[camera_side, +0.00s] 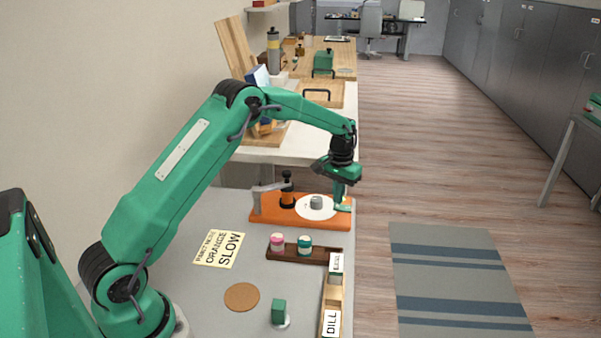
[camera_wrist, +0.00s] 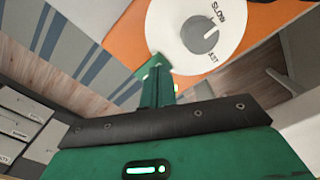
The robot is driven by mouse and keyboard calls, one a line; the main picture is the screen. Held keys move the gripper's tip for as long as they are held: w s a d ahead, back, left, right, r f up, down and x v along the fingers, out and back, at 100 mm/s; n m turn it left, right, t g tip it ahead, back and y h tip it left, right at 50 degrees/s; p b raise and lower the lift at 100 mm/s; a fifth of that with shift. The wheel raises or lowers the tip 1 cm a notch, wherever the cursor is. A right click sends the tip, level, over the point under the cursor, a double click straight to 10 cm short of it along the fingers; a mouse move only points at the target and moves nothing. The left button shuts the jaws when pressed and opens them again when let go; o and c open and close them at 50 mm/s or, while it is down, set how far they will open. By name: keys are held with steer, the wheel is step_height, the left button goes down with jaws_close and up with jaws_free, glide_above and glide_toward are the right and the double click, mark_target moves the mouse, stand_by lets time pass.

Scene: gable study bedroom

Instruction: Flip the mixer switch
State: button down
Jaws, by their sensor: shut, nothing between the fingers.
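The mixer (camera_side: 262,206) is an orange base with a black post and a grey arm. On it is a white dial (camera_wrist: 165,25) with a grey knob (camera_wrist: 197,38); the knob also shows in the side view (camera_side: 316,202). The dial reads "SLOW" on one side of the knob, and a partly hidden word ending in "AST" on another. I cannot tell clearly which word the knob points to. My gripper (camera_side: 342,203) is shut and empty, low at the dial's right edge. In the wrist view its fingertips (camera_wrist: 158,68) are at the dial's rim, apart from the knob.
A yellow card (camera_side: 219,249) reads "ORANGE SLOW" under smaller print. A dark wooden tray (camera_side: 285,254) holds a pink-lidded and a teal-lidded jar. A cork disc (camera_side: 241,297), a green block (camera_side: 278,311) and a wooden rack with a "DILL" label (camera_side: 331,322) are nearer.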

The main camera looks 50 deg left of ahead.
mark_target(337, 206)
steer(key=shift+f, duration=0.7)
stand_by(0.6)
steer(key=shift+r, duration=3.5)
